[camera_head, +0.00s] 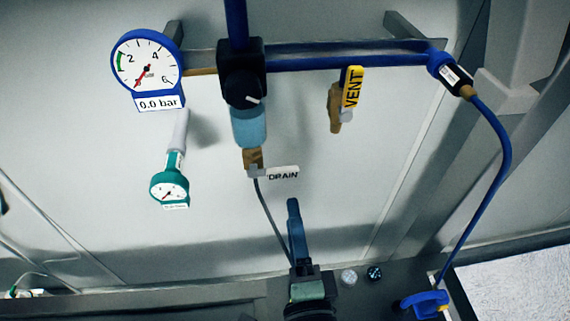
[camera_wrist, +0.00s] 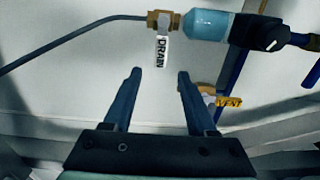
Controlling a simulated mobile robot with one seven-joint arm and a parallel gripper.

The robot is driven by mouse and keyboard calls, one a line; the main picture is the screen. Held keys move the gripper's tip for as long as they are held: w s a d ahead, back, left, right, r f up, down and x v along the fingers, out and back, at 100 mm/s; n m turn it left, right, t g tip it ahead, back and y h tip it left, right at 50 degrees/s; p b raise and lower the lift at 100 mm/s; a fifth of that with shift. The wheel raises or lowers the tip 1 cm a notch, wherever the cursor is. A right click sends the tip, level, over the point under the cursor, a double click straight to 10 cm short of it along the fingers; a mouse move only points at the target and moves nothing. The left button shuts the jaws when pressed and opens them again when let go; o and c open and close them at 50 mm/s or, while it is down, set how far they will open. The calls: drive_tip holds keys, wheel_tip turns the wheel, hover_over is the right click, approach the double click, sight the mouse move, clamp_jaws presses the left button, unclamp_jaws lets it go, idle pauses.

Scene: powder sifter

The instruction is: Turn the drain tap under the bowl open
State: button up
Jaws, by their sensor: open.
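The drain tap (camera_head: 254,168) is a small brass fitting under the translucent blue bowl (camera_head: 249,128), with a white lever marked DRAIN (camera_head: 283,173) pointing right. In the wrist view the brass drain tap (camera_wrist: 158,20) is at the top centre, and its DRAIN lever (camera_wrist: 162,50) hangs down the picture, ahead of my fingers. My gripper (camera_wrist: 156,75) is open and empty, with its two blue fingers apart and clear of the lever. In the head view my gripper (camera_head: 294,205) is below the tap; one finger largely hides the other.
A yellow VENT handle (camera_head: 352,87) sits right of the bowl on the blue pipe (camera_head: 345,56). A gauge reading 0.0 bar (camera_head: 146,68) and a teal gauge (camera_head: 169,188) are at left. A thin grey tube (camera_head: 266,210) runs down from the tap past my gripper.

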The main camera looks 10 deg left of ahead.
sight(286, 176)
drive_tip(key=p+x, duration=0.3)
drive_tip(key=x, duration=0.8)
drive_tip(key=shift+p, duration=0.3)
clamp_jaws()
idle(0.9)
